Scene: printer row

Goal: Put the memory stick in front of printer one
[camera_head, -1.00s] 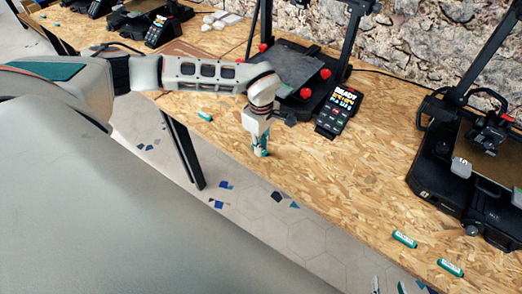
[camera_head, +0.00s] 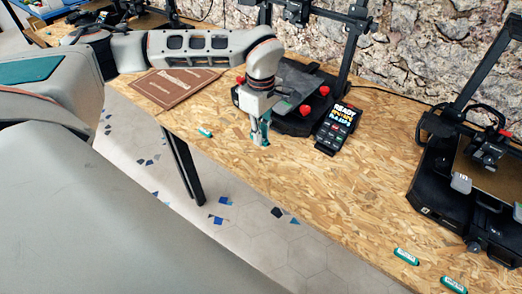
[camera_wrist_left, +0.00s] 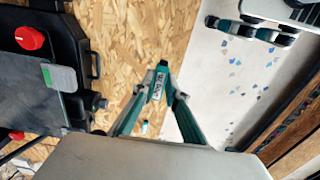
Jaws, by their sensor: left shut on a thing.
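My left gripper (camera_head: 261,141) is over the wood-chip table, in front of the middle black printer (camera_head: 292,122) and left of its lit display. In the left wrist view the gripper (camera_wrist_left: 155,88) is shut on a green memory stick (camera_wrist_left: 154,93) with a white label. In the head view the fingers mostly hide this stick. I cannot tell whether its underside touches the table. Green fingers of what looks like my right gripper (camera_wrist_left: 255,32) show at the top right of the wrist view; their opening is unclear. I see no number marking printer one.
A similar green stick (camera_head: 205,132) lies left of the gripper. Two more (camera_head: 406,256) (camera_head: 453,284) lie near the front edge at right. The display (camera_head: 335,131) reads READY. Another printer (camera_head: 468,190) stands at right. A brown mat (camera_head: 172,86) lies at left. Bare table separates the two printers.

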